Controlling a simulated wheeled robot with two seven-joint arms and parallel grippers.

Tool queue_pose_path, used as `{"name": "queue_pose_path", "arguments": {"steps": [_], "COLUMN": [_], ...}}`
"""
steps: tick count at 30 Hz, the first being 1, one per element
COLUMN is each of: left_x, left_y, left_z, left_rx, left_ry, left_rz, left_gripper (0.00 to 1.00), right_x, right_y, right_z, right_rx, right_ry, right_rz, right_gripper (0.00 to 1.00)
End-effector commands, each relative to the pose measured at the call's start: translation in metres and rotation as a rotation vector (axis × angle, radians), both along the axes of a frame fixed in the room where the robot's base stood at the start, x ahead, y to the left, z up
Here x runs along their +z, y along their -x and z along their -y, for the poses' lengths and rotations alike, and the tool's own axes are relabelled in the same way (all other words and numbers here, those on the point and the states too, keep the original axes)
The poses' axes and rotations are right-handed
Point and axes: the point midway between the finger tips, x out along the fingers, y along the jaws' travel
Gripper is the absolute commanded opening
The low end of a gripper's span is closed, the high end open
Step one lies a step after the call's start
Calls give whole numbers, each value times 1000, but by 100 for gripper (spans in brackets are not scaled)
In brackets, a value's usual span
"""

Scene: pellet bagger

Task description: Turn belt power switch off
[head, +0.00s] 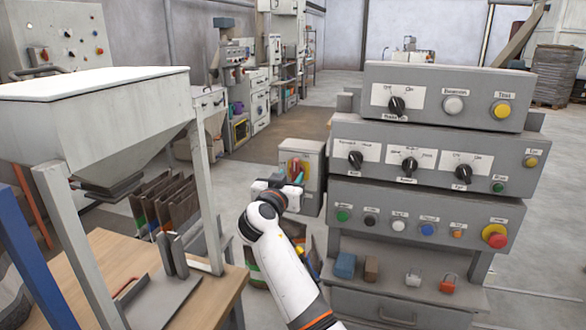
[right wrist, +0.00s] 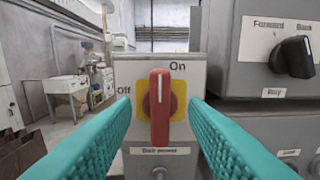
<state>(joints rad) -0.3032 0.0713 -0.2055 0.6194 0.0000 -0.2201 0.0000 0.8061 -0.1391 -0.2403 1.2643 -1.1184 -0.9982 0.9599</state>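The belt power switch is a red handle (right wrist: 160,105) on a yellow plate on a grey box (right wrist: 128,77). The handle stands upright, in line with the "On" label above; "Off" is at the left. The label below is blurred but seems to read "Belt power". In the head view the switch (head: 294,168) shows just above my right gripper (head: 298,181). In the right wrist view the teal fingers are open, one on each side of the handle, with gaps to it. Whether the tips reach its depth is unclear. My left gripper is not in view.
A stacked control panel (head: 430,152) with knobs and buttons stands close on the right. A hopper (head: 95,115) and a wooden table (head: 95,262) are at the left. Dark bags (head: 168,200) stand behind the table. Small blocks and padlocks lie on the panel's lower shelf.

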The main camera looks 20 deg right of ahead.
Motion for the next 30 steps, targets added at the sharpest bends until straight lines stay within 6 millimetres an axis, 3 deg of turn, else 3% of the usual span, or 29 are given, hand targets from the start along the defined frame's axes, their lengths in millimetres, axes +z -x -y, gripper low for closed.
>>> {"name": "queue_pose_path", "arguments": {"steps": [7,19,24,30], "left_x": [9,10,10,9], "left_y": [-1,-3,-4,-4], "left_z": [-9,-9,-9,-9], "left_rx": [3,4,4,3], "left_ry": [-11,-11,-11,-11], "left_rz": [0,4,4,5], "left_gripper": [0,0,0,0], "right_x": [0,-1,-1,-1], "right_y": [-27,-32,-32,-32], "right_z": [18,22,22,22], "right_rx": [-1,1,0,0], "right_ry": [1,0,0,7], "right_rz": [-2,0,-1,-6], "right_gripper": [40,40,14,11]}}
